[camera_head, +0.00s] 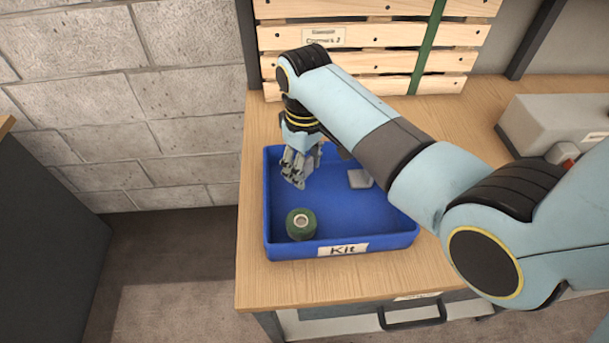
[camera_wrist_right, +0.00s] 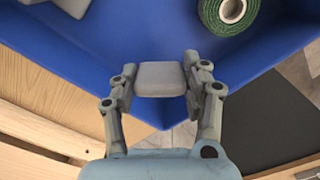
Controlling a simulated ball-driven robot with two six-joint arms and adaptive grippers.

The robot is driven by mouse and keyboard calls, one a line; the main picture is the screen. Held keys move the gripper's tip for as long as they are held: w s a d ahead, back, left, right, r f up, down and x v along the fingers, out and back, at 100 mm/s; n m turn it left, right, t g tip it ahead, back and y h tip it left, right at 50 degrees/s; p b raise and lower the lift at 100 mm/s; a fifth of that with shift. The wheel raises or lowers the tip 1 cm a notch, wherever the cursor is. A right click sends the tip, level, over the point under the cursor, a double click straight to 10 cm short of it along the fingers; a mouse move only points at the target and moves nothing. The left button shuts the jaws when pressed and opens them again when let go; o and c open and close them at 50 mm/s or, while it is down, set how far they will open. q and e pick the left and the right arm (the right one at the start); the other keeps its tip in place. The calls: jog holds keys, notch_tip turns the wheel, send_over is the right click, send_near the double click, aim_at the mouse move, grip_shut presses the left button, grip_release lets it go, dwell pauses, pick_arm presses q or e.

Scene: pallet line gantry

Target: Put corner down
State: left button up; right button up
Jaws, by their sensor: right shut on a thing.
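My right gripper (camera_head: 294,172) is over the left back part of the blue tray (camera_head: 385,243), which has a handwritten "Kit" label. In the right wrist view its two fingers are shut on a pale grey corner (camera_wrist_right: 161,79), gripped from both sides. In the head view the held corner is mostly hidden by the fingers. Whether it touches the tray is hard to tell. A second grey piece (camera_head: 360,178) lies inside the tray to the right of the gripper. My left gripper is not in view.
The tray stands on a wooden bench (camera_head: 265,285). A slatted pallet (camera_head: 375,62) with a green strap (camera_head: 428,50) stands behind it. A grey device (camera_head: 550,118) sits at the right. A brick wall (camera_head: 90,110) is at the left. The tray's middle is clear.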

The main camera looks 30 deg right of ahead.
jog(key=shift+a+f, duration=0.15)
jog(key=shift+f, duration=0.2)
notch_tip(320, 180, down, 3)
jog(key=shift+r, duration=0.2)
jog(key=shift+f, duration=0.35)
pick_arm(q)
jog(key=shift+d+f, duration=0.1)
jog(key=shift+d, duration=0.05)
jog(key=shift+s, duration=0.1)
pick_arm(e)
jog(key=shift+f, duration=0.15)
jog(key=o, duration=1)
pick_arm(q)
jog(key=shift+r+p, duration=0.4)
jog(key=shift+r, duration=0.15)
pick_arm(e)
notch_tip(320, 180, up, 12)
jog(key=shift+r, duration=0.15)
